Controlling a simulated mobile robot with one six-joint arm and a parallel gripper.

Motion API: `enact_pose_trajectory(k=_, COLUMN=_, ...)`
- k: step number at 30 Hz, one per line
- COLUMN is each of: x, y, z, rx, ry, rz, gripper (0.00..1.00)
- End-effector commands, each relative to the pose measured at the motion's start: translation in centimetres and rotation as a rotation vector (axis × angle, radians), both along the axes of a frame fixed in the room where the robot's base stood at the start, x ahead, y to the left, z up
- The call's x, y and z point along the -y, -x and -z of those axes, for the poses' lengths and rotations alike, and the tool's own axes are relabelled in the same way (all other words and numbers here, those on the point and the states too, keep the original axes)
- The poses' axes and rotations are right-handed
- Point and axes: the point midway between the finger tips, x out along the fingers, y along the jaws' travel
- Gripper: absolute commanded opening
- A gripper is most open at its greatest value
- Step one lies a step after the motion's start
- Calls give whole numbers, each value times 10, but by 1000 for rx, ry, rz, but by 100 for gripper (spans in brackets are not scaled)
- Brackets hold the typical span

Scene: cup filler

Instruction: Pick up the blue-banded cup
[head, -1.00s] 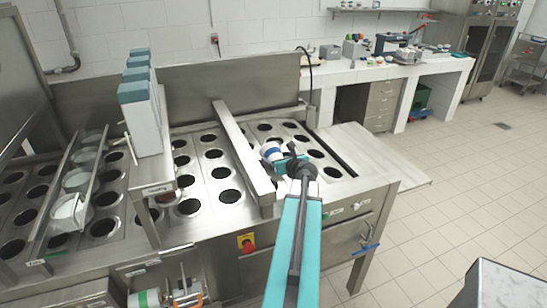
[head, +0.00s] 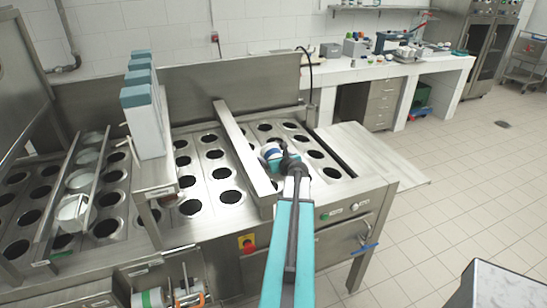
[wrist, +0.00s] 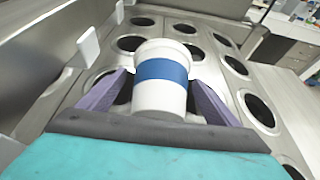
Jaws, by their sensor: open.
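The white cup with a blue band (wrist: 162,72) stands upright at the centre of the wrist view. It also shows small in the head view (head: 270,150), on the right part of the steel filling machine, partly hidden by my gripper. My gripper (wrist: 163,92) is open, with one purple finger on each side of the cup's lower half. Small gaps seem to show between the fingers and the cup. The cup's base is hidden behind the dark edge of my gripper, so I cannot tell what it rests on.
Rows of round holes (head: 231,196) surround the cup in the steel deck. A steel rail (head: 243,150) runs just left of my gripper. A tall white and teal magazine (head: 143,117) stands further left.

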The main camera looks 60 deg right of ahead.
Motion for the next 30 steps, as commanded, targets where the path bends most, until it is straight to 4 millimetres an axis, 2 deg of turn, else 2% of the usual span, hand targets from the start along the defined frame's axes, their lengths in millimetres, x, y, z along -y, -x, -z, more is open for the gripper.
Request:
enact_pose_trajectory(k=14, x=1, y=1, z=0, rx=0, ry=0, rz=1, gripper=85)
enact_pose_trajectory(k=17, x=1, y=1, z=0, rx=0, ry=0, rz=1, gripper=71)
enact_pose_trajectory(k=22, x=1, y=1, z=0, rx=0, ry=0, rz=1, gripper=43)
enact_pose_trajectory(k=30, x=1, y=1, z=0, rx=0, ry=0, rz=1, gripper=41)
